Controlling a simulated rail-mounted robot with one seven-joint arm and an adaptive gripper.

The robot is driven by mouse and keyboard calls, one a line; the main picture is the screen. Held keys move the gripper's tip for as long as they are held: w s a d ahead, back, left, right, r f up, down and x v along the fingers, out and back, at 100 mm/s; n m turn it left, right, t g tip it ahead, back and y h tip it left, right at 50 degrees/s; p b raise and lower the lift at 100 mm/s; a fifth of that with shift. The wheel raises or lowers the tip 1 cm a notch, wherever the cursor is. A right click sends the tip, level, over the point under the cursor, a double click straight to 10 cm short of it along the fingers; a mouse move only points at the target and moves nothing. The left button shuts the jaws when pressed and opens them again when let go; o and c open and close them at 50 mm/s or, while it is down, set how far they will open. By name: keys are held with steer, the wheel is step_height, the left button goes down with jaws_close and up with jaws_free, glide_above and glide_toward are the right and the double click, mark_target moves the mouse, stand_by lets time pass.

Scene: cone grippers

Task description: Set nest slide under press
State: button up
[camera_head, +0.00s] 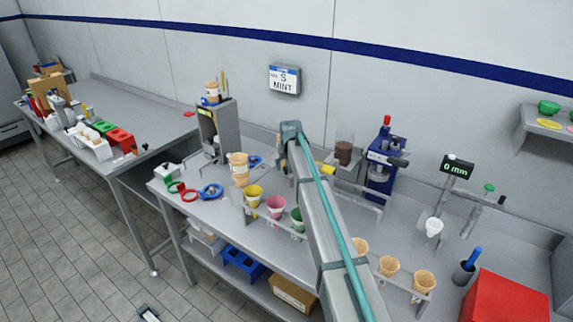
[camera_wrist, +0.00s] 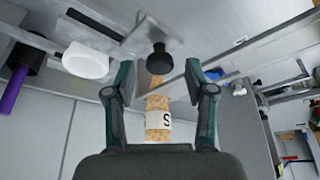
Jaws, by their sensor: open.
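My gripper (camera_wrist: 159,66) is open in the wrist view. Its fingers stand on either side of a round black knob (camera_wrist: 158,57) that seems fixed to grey metalwork (camera_wrist: 150,32). Contact with the knob cannot be told. In the head view a blue machine with a red top and a dark arm (camera_head: 381,162), which looks like the press, stands at the back of the bench. The nest slide cannot be picked out for certain; the black knob may belong to it. My arm crosses the head view and hides part of the bench. The fingers cannot be made out there.
A stack of cones with an S label (camera_head: 240,170) stands left of my arm and also shows in the wrist view (camera_wrist: 158,118). Coloured cups (camera_head: 275,206) sit in a rack. More cones (camera_head: 389,266) and a red box (camera_head: 505,299) are to the right.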

steer(key=shift+w+f, duration=0.15)
steer(key=shift+f, duration=0.25)
jaws_close()
